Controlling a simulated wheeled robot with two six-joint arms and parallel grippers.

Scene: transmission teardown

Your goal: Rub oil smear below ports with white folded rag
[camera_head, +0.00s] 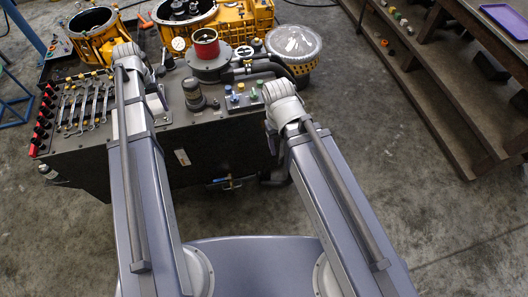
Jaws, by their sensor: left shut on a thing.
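My left gripper (160,88) is at the top of the dark workbench unit (130,153), just right of the row of wrenches. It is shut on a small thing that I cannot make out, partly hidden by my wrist. I cannot pick out a white folded rag with certainty. Small blue, green and yellow capped fittings (240,91), possibly the ports, stand on the right part of the unit. No oil smear can be told apart on the dark surface. My right wrist is at the unit's right end, and its fingers are too hidden to read.
Several wrenches (84,105) lie at the left. Yellow housings (93,30) are behind. Wooden shelving (430,95) is at right, with bare floor between.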

